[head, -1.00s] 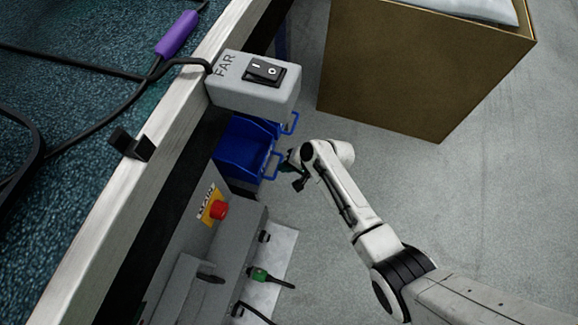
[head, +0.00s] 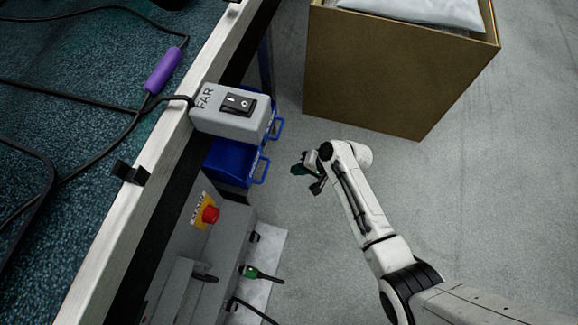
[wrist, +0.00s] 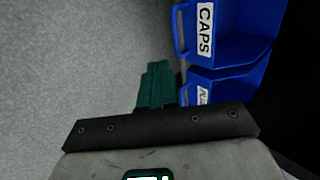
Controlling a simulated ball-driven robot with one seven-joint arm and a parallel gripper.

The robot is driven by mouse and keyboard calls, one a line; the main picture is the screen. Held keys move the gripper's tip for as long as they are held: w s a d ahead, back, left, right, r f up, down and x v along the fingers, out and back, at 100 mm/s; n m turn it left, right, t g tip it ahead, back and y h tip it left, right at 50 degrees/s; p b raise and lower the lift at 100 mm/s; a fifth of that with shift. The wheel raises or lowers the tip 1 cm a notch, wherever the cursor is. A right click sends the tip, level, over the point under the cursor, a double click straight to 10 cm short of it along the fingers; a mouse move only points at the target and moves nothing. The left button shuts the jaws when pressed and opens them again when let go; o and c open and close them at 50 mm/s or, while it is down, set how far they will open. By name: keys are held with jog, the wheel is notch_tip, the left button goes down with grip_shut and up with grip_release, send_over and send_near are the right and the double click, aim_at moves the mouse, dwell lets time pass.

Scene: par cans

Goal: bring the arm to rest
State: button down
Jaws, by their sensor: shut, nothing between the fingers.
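My arm reaches up from the bottom right of the head view, bent at the elbow, with my gripper (head: 309,176) at its end over the bare floor. The gripper hangs to the right of the blue bins, apart from them. In the wrist view the dark green fingers (wrist: 156,86) are together with nothing between them. One blue bin labelled CAPS (wrist: 225,35) is to the right of the fingers there, and another blue bin (wrist: 222,87) with a partly hidden label sits below it.
A table with a teal top and pale edge (head: 160,150) runs along the left. A grey FAR switch box (head: 232,118) juts from it. Below are a grey unit with a red button (head: 210,214) and a green connector (head: 250,272). A large brown box (head: 390,75) stands behind; floor at right is clear.

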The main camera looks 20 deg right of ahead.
jog(key=shift+p+v, duration=0.35)
jog(key=shift+v, duration=0.9)
jog(key=s+d+r+n+g+h, duration=0.1)
jog(key=s+d+r+n+h, duration=0.15)
jog(key=s+r, duration=0.4)
jog(key=s+d+r+n+g+h, duration=0.2)
jog(key=s+d+r, duration=0.15)
jog(key=s, duration=0.65)
jog(key=s+d+r+n+g+h, duration=0.1)
jog(key=s+d+r+n+h, duration=0.15)
jog(key=s+d+r, duration=0.4)
notch_tip(320, 180, up, 28)
jog(key=s+a+p, duration=0.2)
jog(key=p, duration=2.7)
jog(key=shift+a+r+p, duration=0.15)
jog(key=shift+a+p, duration=0.05)
jog(key=shift+p, duration=0.15)
